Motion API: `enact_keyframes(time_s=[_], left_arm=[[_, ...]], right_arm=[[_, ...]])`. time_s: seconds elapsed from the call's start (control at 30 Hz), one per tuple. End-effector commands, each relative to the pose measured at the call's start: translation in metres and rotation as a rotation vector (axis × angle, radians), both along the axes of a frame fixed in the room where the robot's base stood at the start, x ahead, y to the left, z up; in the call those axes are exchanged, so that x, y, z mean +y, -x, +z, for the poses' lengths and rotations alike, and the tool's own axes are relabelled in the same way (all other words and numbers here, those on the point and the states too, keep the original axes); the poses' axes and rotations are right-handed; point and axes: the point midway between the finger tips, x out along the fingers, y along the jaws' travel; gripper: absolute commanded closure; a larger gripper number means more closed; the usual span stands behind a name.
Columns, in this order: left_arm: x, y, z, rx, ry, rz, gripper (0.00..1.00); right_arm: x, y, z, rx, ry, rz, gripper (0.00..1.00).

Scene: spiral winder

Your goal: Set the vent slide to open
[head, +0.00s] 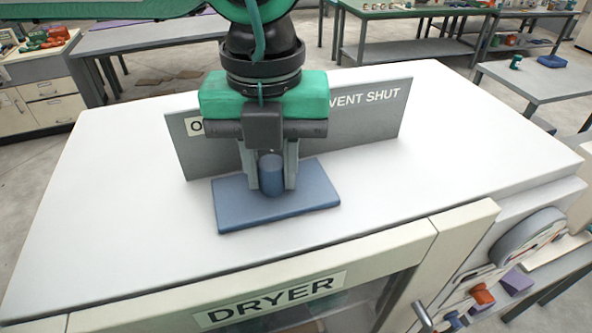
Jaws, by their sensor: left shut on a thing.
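The vent slide (235,216) is a flat blue plate with an upright blue knob (272,176), lying on the white top of the dryer (450,165). My left gripper (273,183) points down from above and is shut on the knob, one finger on each side. Behind the slide stands a grey label panel (362,126). Its right end reads "VENT SHUT". At its left end a white label starting with "O" (195,128) shows, the rest hidden by my gripper. The slide sits in front of the panel's left and middle part. My right gripper is not in view.
The dryer's front has a "DRYER" label (270,298) and a round dial (528,237) at the right. The dryer top is clear to the left and right of the slide. Workbenches (410,35) stand behind, apart from the dryer.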

Motion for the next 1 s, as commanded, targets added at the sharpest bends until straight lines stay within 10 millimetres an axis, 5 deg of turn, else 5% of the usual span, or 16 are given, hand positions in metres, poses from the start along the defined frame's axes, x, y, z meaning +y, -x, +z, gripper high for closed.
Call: enact_keyframes(time_s=[0.3, 0.7, 0.73, 0.83, 1.0], left_arm=[[0.044, 0.013, -0.001, -0.005, 0.003, 0.001, 1.00], [0.051, 0.016, 0.002, -0.004, 0.000, 0.001, 1.00], [0.051, 0.016, 0.002, -0.004, 0.000, 0.001, 0.72], [0.051, 0.016, 0.001, -0.004, 0.000, 0.001, 0.53], [0.050, 0.016, 0.001, -0.003, 0.000, 0.000, 0.52]], right_arm=[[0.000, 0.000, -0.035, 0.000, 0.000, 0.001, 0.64], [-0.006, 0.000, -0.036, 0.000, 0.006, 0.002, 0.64], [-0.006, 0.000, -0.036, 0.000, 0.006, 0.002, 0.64], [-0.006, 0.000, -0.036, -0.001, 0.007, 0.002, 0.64], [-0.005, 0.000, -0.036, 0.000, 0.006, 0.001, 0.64]])
